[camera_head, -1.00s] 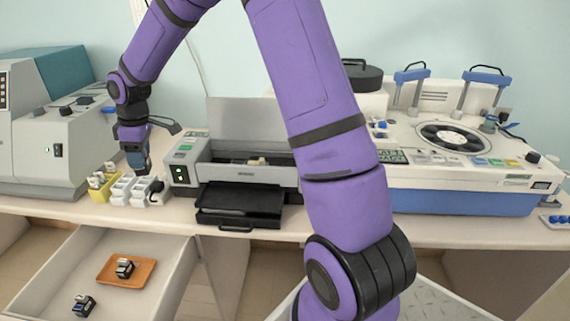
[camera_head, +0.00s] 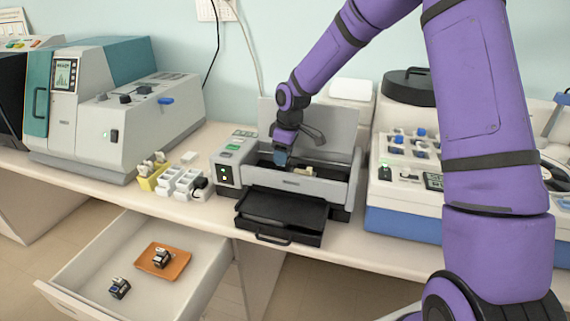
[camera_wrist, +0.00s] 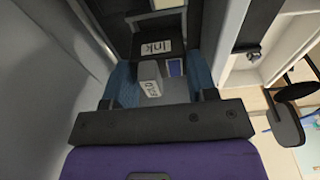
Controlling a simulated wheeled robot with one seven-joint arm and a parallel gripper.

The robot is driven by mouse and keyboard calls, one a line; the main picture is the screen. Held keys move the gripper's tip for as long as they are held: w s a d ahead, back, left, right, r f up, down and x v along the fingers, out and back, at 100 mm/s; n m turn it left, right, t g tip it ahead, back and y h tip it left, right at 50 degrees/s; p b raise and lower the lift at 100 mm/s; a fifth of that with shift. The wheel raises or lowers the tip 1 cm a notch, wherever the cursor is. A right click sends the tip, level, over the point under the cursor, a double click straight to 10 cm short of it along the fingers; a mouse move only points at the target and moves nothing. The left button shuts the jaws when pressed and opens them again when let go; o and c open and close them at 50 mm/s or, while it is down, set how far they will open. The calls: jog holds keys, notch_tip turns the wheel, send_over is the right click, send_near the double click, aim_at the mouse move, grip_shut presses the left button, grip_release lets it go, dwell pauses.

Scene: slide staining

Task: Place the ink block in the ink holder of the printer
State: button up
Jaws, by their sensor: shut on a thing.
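The printer (camera_head: 312,190) stands on the counter with its grey lid up and its bay open. My gripper (camera_head: 281,157) reaches down into the left part of the bay. In the wrist view my gripper (camera_wrist: 161,76) is shut on a small grey-white ink block (camera_wrist: 150,80) with dark lettering and a blue patch beside it. A white label reading "Ink" (camera_wrist: 150,47) shows just ahead of the block, inside the bay. In the head view the block is hidden by the fingers. I cannot tell whether it touches the holder.
A yellow rack (camera_head: 152,175) and a white rack (camera_head: 181,184) stand left of the printer. An open drawer (camera_head: 197,272) below holds an orange tray (camera_head: 178,264) and small dark blocks. The raised lid (camera_head: 330,124) stands behind my gripper. A black tray (camera_head: 283,208) juts out in front.

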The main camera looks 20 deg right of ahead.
jog(key=shift+f, duration=1.75)
jog(key=shift+f, duration=0.15)
jog(key=o, duration=0.9)
jog(key=r, duration=0.4)
jog(key=d+r, duration=0.1)
jog(key=r, duration=0.3)
jog(key=s+r, duration=0.1)
jog(key=r, duration=0.3)
jog(key=shift+s+d+r, duration=0.1)
jog(key=shift+d+r, duration=0.1)
